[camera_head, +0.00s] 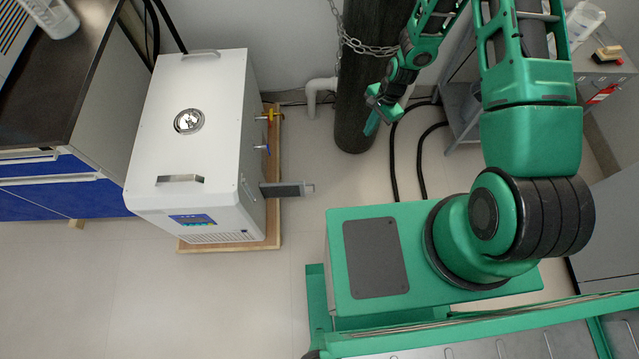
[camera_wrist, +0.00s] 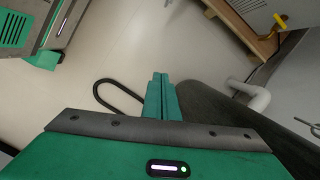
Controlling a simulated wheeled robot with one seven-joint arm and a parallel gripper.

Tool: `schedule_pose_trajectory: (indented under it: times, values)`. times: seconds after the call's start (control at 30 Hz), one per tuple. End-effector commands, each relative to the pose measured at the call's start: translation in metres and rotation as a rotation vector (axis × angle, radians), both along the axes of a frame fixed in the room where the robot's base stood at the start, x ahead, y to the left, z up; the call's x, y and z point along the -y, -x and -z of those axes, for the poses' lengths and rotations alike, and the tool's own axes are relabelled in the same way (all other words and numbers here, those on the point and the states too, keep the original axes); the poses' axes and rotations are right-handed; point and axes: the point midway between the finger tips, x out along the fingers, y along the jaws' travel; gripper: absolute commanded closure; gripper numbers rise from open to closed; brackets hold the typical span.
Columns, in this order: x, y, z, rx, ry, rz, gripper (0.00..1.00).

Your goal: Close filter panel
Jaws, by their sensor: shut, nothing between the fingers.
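That view shows part of the unit (camera_wrist: 255,12) at top right, but I cannot make out the panel there.
The unit rests on a wooden base (camera_head: 272,225); yellow (camera_head: 271,115) and blue (camera_head: 262,149) valves project from its right side. A chained dark cylinder (camera_head: 362,80), a white pipe (camera_head: 316,92) and black hoses (camera_head: 394,160) stand behind. Floor right of the panel is clear.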

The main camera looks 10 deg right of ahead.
Motion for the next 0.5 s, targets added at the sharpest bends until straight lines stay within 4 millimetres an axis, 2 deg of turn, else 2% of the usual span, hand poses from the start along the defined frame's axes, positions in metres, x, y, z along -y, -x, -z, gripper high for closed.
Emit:
schedule_pose_trajectory:
  times: [0.03, 0.2, 0.33, 0.5]
  values:
    - [-0.013, 0.008, 0.023, -0.017, -0.019, 0.026, 1.00]
    - [-0.052, 0.031, 0.086, -0.052, -0.077, 0.136, 1.00]
    - [-0.075, 0.048, 0.122, -0.076, -0.110, 0.211, 1.00]
    - [-0.093, 0.064, 0.149, -0.097, -0.137, 0.272, 1.00]
